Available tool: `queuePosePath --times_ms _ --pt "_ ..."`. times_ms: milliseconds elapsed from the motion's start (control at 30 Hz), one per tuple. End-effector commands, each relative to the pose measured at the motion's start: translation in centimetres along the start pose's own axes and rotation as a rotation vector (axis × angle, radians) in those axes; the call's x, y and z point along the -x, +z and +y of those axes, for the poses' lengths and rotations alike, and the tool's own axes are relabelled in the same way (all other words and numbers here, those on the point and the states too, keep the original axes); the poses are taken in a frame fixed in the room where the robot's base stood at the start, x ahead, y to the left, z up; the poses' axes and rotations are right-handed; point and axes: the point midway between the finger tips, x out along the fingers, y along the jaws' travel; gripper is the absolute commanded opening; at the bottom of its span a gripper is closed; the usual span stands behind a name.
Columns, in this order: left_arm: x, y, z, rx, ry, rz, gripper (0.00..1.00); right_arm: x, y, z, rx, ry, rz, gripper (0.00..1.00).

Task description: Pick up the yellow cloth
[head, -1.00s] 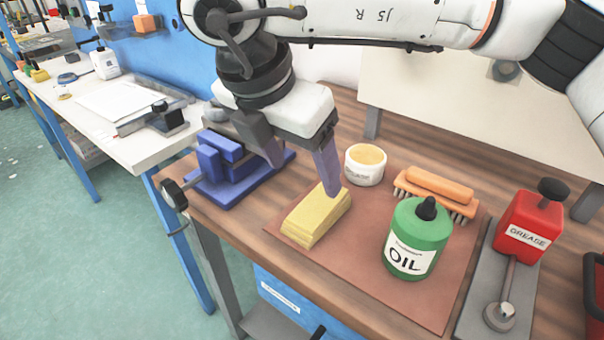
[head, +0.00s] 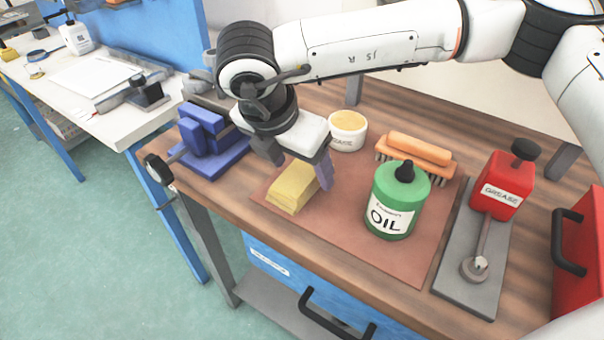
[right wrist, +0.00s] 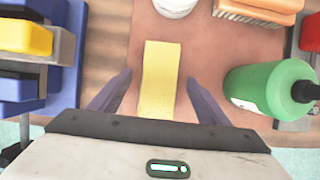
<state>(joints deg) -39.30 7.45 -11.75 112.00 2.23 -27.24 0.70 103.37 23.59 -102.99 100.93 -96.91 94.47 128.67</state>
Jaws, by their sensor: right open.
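The yellow cloth (head: 292,189) is a folded stack lying on the brown mat (head: 393,250) on the wooden bench. My right gripper (head: 298,178) is open above it, fingers pointing down. In the right wrist view the cloth (right wrist: 160,82) lies between the two spread fingers of the gripper (right wrist: 158,90), with a gap on each side. The fingers do not touch the cloth in that view. Their exact height over the mat is hard to tell. My left gripper is not in view.
A green oil bottle (head: 396,203) stands right of the cloth. A white tub (head: 347,131) and an orange brush (head: 416,155) are behind. A blue vise (head: 208,138) is close on the left. A red grease can (head: 502,185) stands further right.

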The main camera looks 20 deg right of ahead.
Motion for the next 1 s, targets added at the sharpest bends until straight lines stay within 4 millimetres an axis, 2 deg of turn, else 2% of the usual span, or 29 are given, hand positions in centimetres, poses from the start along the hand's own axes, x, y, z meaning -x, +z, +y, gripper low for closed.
queuePosePath --times_ms 100,367,667,767,1000 --pt "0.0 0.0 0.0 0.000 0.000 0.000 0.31 0.0 0.0 0.0 0.000 0.000 0.000 0.70" --pt "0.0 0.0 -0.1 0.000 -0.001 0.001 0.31 0.0 0.0 0.0 0.000 0.000 0.000 0.26" --pt "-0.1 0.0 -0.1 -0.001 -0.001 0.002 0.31 0.4 0.1 0.1 -0.001 0.001 0.000 0.26" --pt "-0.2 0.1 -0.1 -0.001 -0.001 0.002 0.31 1.6 0.7 0.1 -0.003 0.003 -0.002 0.26" --pt "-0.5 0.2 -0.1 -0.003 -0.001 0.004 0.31 6.1 2.5 0.1 -0.003 0.003 -0.002 0.26"
